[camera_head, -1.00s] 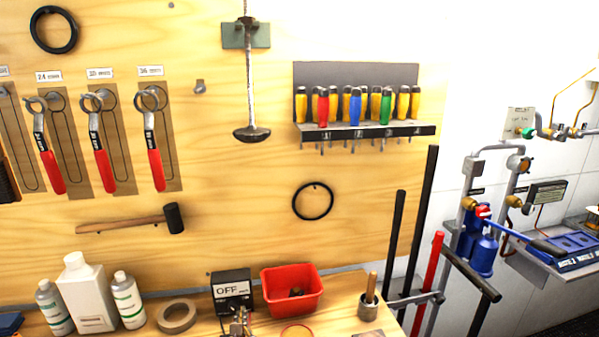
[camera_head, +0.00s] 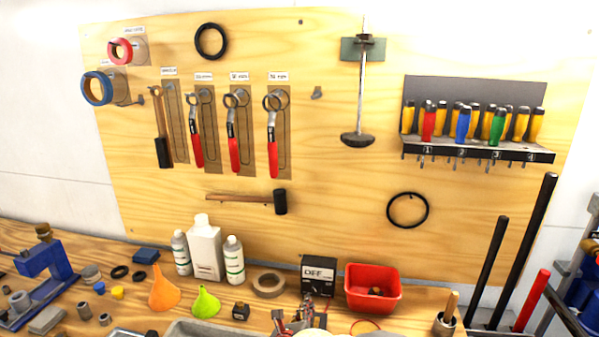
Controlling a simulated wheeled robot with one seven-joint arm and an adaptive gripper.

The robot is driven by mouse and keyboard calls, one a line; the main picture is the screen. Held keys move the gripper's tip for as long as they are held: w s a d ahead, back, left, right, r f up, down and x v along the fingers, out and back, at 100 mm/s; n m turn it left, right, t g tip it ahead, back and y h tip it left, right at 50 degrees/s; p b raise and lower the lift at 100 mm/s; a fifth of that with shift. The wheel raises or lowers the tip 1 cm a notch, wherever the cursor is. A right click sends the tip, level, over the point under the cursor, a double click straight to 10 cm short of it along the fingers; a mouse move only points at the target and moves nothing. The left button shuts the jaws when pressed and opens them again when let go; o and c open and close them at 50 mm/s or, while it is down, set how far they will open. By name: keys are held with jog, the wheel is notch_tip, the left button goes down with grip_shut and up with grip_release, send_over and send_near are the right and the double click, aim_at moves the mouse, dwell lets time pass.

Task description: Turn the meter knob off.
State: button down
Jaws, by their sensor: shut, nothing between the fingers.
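The meter (camera_head: 319,273) is a small dark box on the wooden bench, below the pegboard. Its front has a pale plate that reads OFF. The knob cannot be made out, and the lower front of the meter is partly covered. My gripper (camera_head: 305,311) shows as small metallic, jointed parts at the bottom middle of the view, just in front of the meter's lower left. It looks shut and empty. Whether it touches the meter cannot be told, and its rear is cut off by the frame's lower edge.
A red bin (camera_head: 372,289) stands close right of the meter, and a tape roll (camera_head: 269,285) close left. A pot with a wooden handle (camera_head: 446,320) stands right.

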aim_at(317, 289)
jog(key=shift+d+r+n, duration=0.1)
jog(key=shift+n, duration=0.2)
jog(key=shift+w, duration=0.25)
jog(key=w, duration=0.3)
jog(key=w+d+b, duration=0.1)
jog(key=w, duration=0.1)
jog(key=shift+w+d, duration=0.15)
jog(key=shift+w, duration=0.25)
jog(key=shift+w+r, duration=0.1)
jog(key=shift+w, duration=0.15)
